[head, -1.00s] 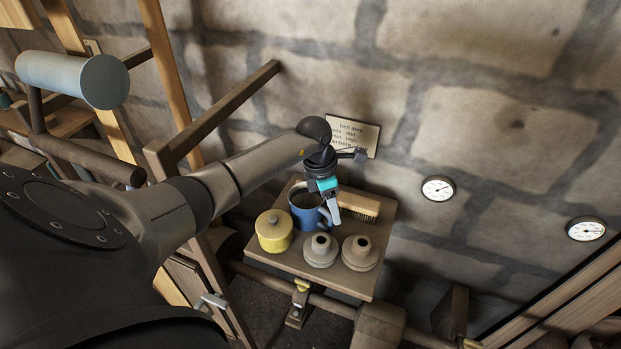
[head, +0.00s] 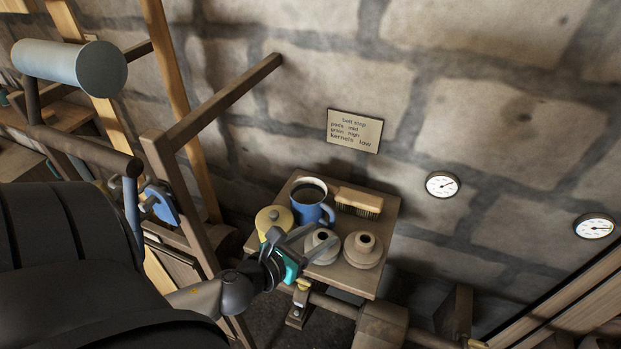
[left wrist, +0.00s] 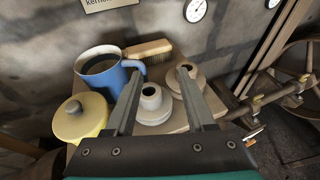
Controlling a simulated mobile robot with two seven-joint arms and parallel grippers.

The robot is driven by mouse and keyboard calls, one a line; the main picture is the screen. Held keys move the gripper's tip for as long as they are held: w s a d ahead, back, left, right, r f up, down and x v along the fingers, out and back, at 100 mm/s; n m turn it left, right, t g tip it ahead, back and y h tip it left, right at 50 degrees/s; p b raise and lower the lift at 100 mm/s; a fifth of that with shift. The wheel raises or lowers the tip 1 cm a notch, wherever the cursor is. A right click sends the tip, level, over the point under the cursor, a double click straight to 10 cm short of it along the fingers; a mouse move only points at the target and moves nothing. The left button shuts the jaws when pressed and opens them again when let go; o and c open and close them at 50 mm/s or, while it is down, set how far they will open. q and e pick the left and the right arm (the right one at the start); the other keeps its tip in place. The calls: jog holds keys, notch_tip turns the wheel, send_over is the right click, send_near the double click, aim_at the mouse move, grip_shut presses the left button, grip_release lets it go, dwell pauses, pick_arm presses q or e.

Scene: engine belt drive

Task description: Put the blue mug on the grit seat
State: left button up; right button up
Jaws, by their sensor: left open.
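The blue mug (head: 311,204) stands upright on a small wooden shelf (head: 371,285), with its handle toward the right and dark contents or a dark interior. It also shows in the left wrist view (left wrist: 107,75). My left gripper (head: 300,236) is open and empty, in front of the mug and over the near side of the shelf. In the left wrist view its fingers (left wrist: 160,88) point toward the nearer grey-beige pot, and the mug is left of them. I cannot tell which thing is the grit seat. My right gripper is not in view.
A yellow lidded jar (head: 273,221), two grey-beige pots (head: 321,247) (head: 363,250) and a wooden brush (head: 359,201) crowd the shelf around the mug. A sign (head: 354,131) and two gauges (head: 442,184) (head: 595,227) are on the stone wall. A wooden frame (head: 190,165) stands at the left.

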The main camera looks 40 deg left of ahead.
pick_arm(q)
jog(key=s+a+f+n+y, duration=0.1)
jog(key=s+a+y, duration=0.1)
jog(key=s, duration=0.1)
jog(key=g, duration=0.1)
send_near(331, 219)
jog(key=x, duration=0.5)
jog(key=shift+w+a, duration=0.2)
jog(key=shift+w, duration=0.2)
jog(key=shift+b+x, duration=0.45)
jog(key=shift+x, duration=2.15)
jog(key=shift+d+f, duration=0.1)
jog(key=shift+d, duration=0.05)
jog(key=shift+c, duration=0.4)
grip_shut()
